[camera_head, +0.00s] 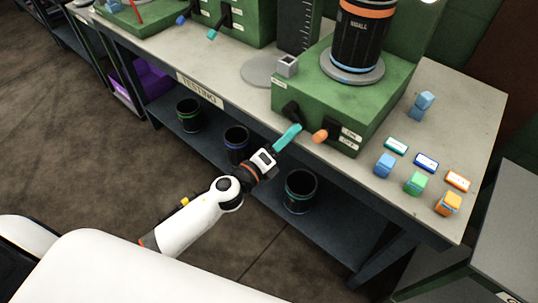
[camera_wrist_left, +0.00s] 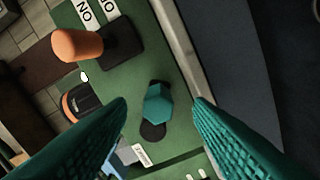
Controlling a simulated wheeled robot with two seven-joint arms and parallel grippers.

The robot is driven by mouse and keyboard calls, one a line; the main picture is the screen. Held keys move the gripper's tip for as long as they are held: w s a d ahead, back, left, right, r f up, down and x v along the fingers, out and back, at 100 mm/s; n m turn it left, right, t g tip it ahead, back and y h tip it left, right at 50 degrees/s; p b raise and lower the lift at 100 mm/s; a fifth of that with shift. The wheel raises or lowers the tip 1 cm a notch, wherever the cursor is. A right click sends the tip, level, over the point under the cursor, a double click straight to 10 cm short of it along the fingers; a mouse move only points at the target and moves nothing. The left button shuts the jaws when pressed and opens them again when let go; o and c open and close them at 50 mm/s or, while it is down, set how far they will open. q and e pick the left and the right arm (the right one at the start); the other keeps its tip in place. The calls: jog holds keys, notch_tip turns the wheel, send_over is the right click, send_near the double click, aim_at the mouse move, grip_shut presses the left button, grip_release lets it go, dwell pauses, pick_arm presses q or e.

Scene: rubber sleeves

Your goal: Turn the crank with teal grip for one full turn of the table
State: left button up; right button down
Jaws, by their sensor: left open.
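The crank's teal grip (camera_wrist_left: 157,103) is in the left wrist view, a faceted teal knob seen almost end-on over a dark base on the green machine (camera_wrist_left: 150,50). My left gripper (camera_wrist_left: 160,100) has teal ribbed fingers, open, one on each side of the grip in that view, with visible gaps. I cannot tell how far the tips are from it in depth. In the head view my left gripper (camera_head: 289,135) reaches the front of the green machine (camera_head: 340,95); its teal fingers and the grip cannot be told apart there. The round table (camera_head: 352,72) carries a black can (camera_head: 358,40).
An orange-tipped lever (camera_head: 320,136) with ON/OFF labels sits close to the right of the crank; it shows in the left wrist view (camera_wrist_left: 78,44). Several coloured blocks (camera_head: 414,183) and labels lie on the workbench (camera_head: 480,110) at right. Bins (camera_head: 300,190) stand on the shelf below.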

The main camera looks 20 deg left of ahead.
pick_arm(q)
jog(key=b+v, duration=0.1)
jog(key=v, duration=0.5)
jog(key=shift+s+d, duration=0.1)
jog(key=s+a+f+n+g+y, duration=0.25)
jog(key=f+n, duration=0.25)
jog(key=f, duration=0.6)
jog(key=s+a+f+n+g+y, duration=0.1)
jog(key=s+a+f+n+g, duration=0.2)
jog(key=f, duration=0.8)
jog(key=s+a+f+n+g+y, duration=0.2)
jog(key=s+a+f+n, duration=0.3)
jog(key=f, duration=0.6)
jog(key=s+d+f+n+g, duration=0.2)
jog(key=s+f+n+g, duration=0.2)
jog(key=s, duration=1)
jog(key=s+d+f+n+g, duration=0.1)
jog(key=s+f+n+g, duration=0.3)
jog(key=s+f, duration=0.9)
jog(key=s+n, duration=0.2)
jog(key=n, duration=0.1)
jog(key=shift+d+n+y, duration=0.35)
jog(key=shift+d+n, duration=0.05)
